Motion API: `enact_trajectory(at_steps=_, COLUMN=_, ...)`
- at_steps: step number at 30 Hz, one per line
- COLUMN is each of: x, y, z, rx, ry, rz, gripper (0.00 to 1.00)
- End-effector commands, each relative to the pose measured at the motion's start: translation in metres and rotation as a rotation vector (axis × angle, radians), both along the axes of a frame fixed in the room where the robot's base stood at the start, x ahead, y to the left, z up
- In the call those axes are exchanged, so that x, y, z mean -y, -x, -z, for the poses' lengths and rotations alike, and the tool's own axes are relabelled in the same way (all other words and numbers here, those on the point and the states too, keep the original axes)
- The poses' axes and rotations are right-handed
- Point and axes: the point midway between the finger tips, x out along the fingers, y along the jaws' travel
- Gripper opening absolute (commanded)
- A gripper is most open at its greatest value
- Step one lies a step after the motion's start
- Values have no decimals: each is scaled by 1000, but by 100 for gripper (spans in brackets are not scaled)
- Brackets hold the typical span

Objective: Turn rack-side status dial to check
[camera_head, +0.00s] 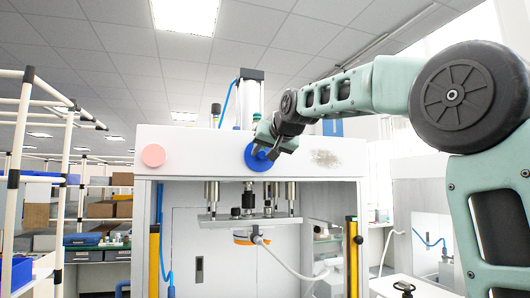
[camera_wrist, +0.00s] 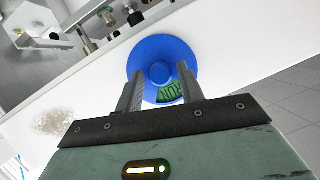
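A round blue dial (camera_head: 257,157) with a raised centre knob is on the white front panel of the press, right of the panel's middle. In the wrist view the blue dial (camera_wrist: 160,52) shows a green patch with dark markings near its lower edge. My gripper (camera_head: 268,149) is at the dial. In the wrist view its two fingers (camera_wrist: 160,74) are apart, one on each side of the centre knob, with gaps visible. Whether the tips touch the dial face cannot be told. A round pink disc (camera_head: 153,155) sits further left on the same panel.
The white press panel (camera_head: 200,146) spans the middle. Below it are a metal press plate (camera_head: 225,221), yellow-edged posts (camera_head: 154,262) and a white hose. A white-pole rack (camera_head: 18,150) with bins stands at the left. A speckled patch (camera_head: 324,158) is right of the dial.

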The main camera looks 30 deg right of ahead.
Motion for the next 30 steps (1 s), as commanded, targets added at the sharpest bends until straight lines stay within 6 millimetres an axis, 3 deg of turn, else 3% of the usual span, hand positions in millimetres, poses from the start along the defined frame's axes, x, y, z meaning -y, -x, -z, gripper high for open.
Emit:
enact_trajectory(at_steps=1, x=0, y=0, z=0, rx=0, ry=0, rz=0, gripper=23)
enact_trajectory(at_steps=3, x=0, y=0, z=0, rx=0, ry=0, rz=0, gripper=4)
enact_trajectory(at_steps=17, x=1, y=1, z=2, rx=23, ry=-76, rz=0, gripper=4)
enact_trajectory(at_steps=30, x=3, y=1, z=7, rx=123, ry=-423, rz=-1, gripper=4)
